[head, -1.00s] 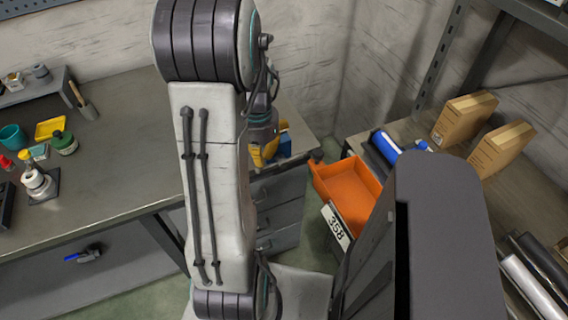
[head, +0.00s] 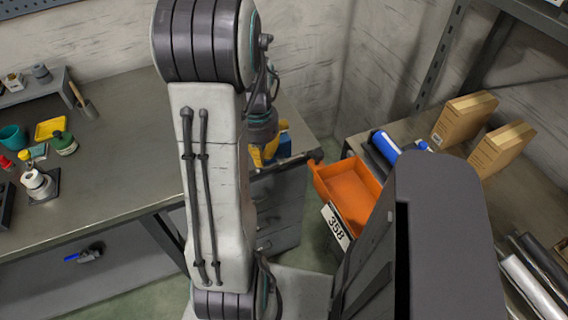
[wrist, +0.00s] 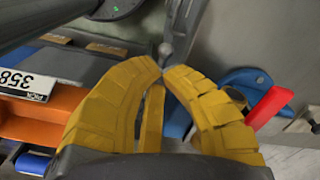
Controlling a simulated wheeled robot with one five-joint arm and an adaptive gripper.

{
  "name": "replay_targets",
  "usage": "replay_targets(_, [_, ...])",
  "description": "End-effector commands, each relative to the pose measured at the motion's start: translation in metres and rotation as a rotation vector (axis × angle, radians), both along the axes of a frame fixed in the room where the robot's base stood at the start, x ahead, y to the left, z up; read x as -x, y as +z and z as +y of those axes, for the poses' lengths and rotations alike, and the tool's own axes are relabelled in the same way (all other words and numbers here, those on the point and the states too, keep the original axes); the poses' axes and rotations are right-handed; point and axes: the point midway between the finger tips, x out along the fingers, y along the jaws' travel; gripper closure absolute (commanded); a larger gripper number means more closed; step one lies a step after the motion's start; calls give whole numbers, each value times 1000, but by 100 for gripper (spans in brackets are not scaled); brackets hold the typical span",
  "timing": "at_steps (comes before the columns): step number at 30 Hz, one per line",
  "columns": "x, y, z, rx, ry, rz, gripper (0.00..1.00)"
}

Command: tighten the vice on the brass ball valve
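My gripper (wrist: 164,72) has yellow fingers that come together at their tips on a thin grey bar with a rounded knob, which looks like the vice handle (wrist: 167,49). In the head view my gripper (head: 262,156) is partly hidden behind my arm, at the bench's right end. The blue vice (wrist: 243,78) lies beyond and right of the fingers; a bit of it shows in the head view (head: 285,143). A red lever (wrist: 268,107), apparently the brass ball valve's, sticks up right of my fingers. The valve body and the jaws' contact with it are not clear.
An orange bin (head: 347,188) labelled 358 stands right of the bench, close to the gripper.

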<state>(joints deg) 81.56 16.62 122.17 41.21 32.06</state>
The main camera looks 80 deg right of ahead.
Motion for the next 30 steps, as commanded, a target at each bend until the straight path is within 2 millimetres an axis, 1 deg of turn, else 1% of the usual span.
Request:
replay_targets(8, [0, -5, 0, 0, 0, 0, 100])
replay_targets(30, [0, -31, 0, 0, 0, 0, 100])
